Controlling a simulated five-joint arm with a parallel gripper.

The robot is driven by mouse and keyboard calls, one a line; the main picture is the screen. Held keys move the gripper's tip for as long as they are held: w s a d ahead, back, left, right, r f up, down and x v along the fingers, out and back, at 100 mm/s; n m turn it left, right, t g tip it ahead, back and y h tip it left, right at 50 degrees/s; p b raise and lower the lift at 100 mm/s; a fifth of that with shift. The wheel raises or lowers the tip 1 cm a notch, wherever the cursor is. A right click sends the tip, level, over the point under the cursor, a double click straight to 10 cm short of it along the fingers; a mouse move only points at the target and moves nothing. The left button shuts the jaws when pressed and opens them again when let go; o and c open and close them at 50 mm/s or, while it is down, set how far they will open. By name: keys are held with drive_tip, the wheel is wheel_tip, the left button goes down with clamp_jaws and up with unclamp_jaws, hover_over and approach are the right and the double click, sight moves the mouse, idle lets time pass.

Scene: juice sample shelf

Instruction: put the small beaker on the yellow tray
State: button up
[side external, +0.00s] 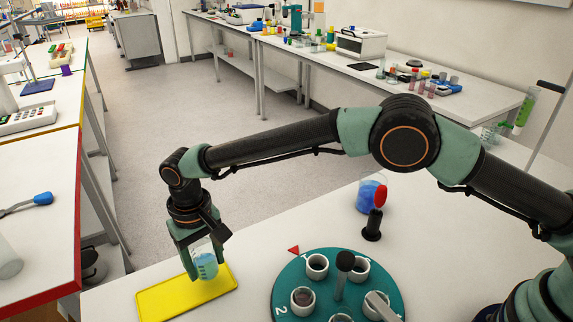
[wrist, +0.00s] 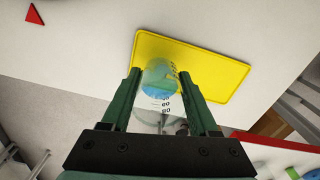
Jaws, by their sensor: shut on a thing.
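The small beaker (side external: 205,264) is clear glass with blue liquid. My gripper (side external: 203,272) is shut on it, one finger on each side, and it is close to upright in the side view. The beaker is over the yellow tray (side external: 155,304), which lies flat on the white table. I cannot tell whether its base touches the tray. In the wrist view the beaker (wrist: 160,82) is between my gripper's fingers (wrist: 160,78), with dark markings on its glass. Behind it the yellow tray (wrist: 222,72) shows, partly covered.
A teal round rack (side external: 285,287) with several white cups and a dark post stands right of the tray. A red triangle (side external: 293,250) lies by the rack.

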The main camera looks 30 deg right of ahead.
drive_tip(key=shift+f, duration=1.3)
drive_tip(key=shift+f, duration=0.1)
drive_tip(key=o, duration=1.4)
